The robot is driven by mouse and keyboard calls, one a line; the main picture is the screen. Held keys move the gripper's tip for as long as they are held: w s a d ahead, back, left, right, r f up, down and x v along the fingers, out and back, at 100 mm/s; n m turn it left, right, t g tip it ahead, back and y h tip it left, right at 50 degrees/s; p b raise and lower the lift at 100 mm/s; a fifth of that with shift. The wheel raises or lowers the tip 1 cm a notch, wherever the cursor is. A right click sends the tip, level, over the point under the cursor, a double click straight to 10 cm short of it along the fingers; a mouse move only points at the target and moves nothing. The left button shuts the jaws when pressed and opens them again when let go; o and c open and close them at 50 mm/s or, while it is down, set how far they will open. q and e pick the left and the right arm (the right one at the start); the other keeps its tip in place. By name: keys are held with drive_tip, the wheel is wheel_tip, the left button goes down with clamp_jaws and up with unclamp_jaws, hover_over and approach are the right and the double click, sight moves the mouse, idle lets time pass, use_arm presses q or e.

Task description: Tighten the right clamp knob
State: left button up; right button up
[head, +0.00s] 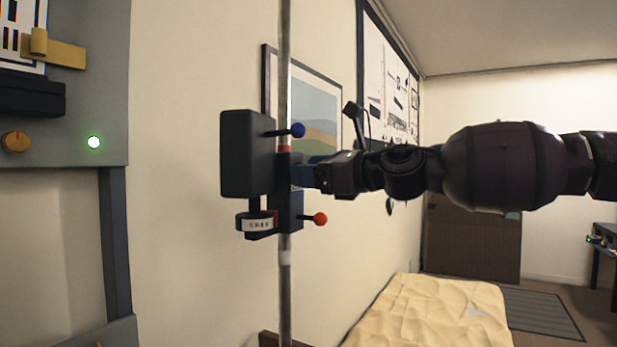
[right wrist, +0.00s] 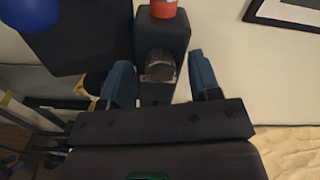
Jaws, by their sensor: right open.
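A dark clamp block (head: 290,212) sits on a vertical metal pole (head: 285,60), with a larger dark box (head: 247,155) on its left. My right gripper (head: 306,176) is level at the block's right side. In the right wrist view my gripper (right wrist: 160,62) is open, with blue fingers on both sides of a short, round, dark knob (right wrist: 159,68) on the clamp block (right wrist: 163,32). The knob looks like the right clamp knob; in the head view the gripper hides it. Gaps show between fingers and knob. My left gripper is not in view.
A blue ball handle (head: 298,130) is above my gripper and a red ball handle (head: 320,219) below it. A red band (head: 284,149) circles the pole. A grey panel with a green light (head: 94,142) stands left. A beige-covered surface (head: 430,312) lies low right.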

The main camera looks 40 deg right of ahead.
drive_tip(key=shift+c, duration=0.6)
drive_tip(key=c, duration=0.8)
